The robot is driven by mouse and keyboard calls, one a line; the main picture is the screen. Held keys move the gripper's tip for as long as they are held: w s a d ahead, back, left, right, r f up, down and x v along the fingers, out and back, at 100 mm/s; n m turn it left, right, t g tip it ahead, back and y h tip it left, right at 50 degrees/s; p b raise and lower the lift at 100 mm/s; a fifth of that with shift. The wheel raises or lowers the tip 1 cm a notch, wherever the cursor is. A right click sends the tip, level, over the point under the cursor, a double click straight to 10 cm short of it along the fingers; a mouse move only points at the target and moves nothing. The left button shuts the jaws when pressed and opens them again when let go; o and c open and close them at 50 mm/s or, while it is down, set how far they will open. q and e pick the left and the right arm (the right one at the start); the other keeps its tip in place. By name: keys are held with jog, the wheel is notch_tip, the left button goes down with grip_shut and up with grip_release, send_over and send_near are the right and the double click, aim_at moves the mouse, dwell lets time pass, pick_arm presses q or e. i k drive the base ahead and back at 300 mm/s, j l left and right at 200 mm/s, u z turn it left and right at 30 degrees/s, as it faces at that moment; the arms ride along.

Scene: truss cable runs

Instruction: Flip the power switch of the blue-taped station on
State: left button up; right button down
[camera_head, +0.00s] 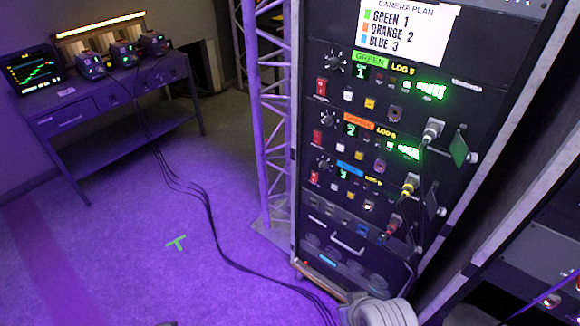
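The blue-taped station is the lowest of three stations on the black rack. Its blue tape (350,167) sits above a small green-lit display (345,175). Its red power switch (314,177) is at the left end of that row; it is too small to tell which way it is tipped. No bright green meter shows at the right of this row. The green-taped station (369,60) and the orange-taped station (359,121) sit above it, each with a red switch at left and a bright green meter at right. Neither gripper can be seen.
A camera plan card (408,31) lists blue as 3. Cables plug into the rack's right side. Black cables (208,215) cross the floor to a desk (110,100). The floor at left is mostly clear.

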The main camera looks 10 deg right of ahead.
aim_at(314, 176)
jog(key=i+j, duration=0.15)
jog(key=i, duration=0.3)
jog(key=i+j, duration=0.2)
jog(key=i, duration=0.2)
